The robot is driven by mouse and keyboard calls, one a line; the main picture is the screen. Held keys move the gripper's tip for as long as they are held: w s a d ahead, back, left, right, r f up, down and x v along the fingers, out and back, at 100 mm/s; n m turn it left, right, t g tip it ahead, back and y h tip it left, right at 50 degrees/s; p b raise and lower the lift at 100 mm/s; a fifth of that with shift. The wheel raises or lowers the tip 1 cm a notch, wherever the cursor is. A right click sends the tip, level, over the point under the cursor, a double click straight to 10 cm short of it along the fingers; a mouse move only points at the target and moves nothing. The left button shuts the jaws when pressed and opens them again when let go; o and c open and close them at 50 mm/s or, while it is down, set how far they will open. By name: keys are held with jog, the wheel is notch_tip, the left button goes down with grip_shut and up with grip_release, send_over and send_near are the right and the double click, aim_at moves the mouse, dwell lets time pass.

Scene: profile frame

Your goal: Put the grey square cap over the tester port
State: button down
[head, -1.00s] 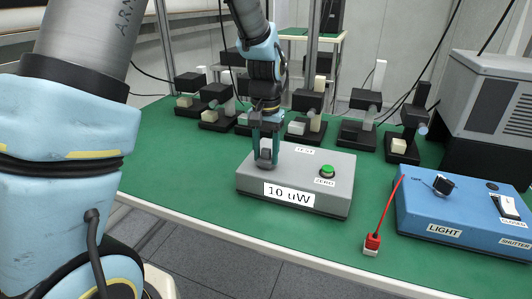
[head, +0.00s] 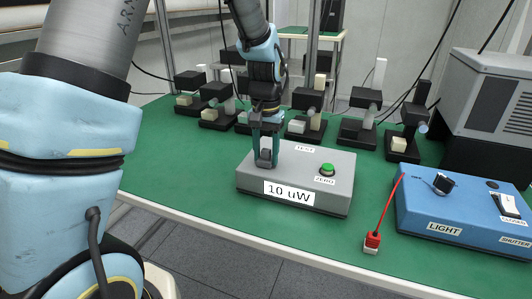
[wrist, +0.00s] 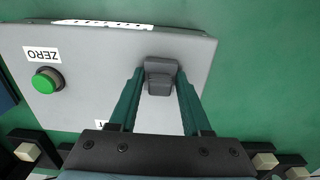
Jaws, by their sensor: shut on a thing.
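The tester is a grey box (head: 325,165) with a "10 uW" display on its front, on the green bench. My gripper (head: 266,158) points down at the tester's top, near its left end. In the wrist view the grey square cap (wrist: 158,72) is between my two green fingers, which are shut on it. The cap is at or just above the tester's top, close to one edge; I cannot tell if it touches. The tester port is not visible; the cap and fingers cover that area.
A green ZERO button (head: 327,169) stands on the tester's top. A blue light box (head: 465,210) is to the right, and a red plug on a cord (head: 372,241) lies between them. Several black fixtures (head: 357,130) stand behind. Bare green bench lies left of the tester.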

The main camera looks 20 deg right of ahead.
aim_at(266, 150)
jog(key=shift+c, duration=1.4)
grip_release()
notch_tip(266, 150, up, 11)
jog(key=b, duration=0.2)
jog(key=shift+b, duration=0.3)
